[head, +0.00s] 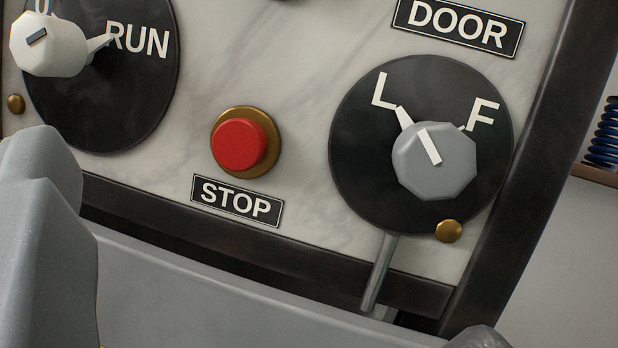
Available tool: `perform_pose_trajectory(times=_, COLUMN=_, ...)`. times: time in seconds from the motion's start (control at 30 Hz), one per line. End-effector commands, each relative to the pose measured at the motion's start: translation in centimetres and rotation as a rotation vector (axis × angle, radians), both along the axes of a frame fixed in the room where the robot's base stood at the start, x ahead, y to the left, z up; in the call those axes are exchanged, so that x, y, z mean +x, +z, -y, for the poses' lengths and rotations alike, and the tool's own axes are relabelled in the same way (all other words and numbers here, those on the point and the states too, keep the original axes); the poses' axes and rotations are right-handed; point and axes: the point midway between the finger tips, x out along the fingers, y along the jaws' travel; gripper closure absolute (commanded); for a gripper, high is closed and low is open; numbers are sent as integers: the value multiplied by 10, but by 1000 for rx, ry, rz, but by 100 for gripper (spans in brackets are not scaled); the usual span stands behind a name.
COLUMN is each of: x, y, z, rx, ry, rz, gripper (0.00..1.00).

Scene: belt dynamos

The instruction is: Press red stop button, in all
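The red stop button (239,145) sits in a round brass collar on a pale marbled panel (300,100). It stands out from the collar, and a black STOP plate (237,200) is below it. My gripper (258,243) shows as grey parts along the bottom edge. One large finger is at the lower left and a small piece of the other is at the lower right, with a wide empty gap between them. Nothing of mine covers the button, and I see no contact with it.
A black RUN dial (125,105) with a white knob is left of the button. A black DOOR dial (365,140) with a grey knob is to the right. A metal rod (379,275) hangs below it. Dark trim frames the panel; a blue coil (606,135) is at the far right.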

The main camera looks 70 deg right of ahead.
Motion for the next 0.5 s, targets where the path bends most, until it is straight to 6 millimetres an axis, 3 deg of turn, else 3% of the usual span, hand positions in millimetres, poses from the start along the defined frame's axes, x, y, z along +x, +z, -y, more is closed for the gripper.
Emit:
perform_pose_trajectory(times=0.13, x=-5, y=-8, z=4, rx=-44, ry=-43, rz=7, gripper=100)
perform_pose_trajectory(times=0.5, x=-5, y=-9, z=4, rx=-45, ry=-47, rz=8, gripper=100)
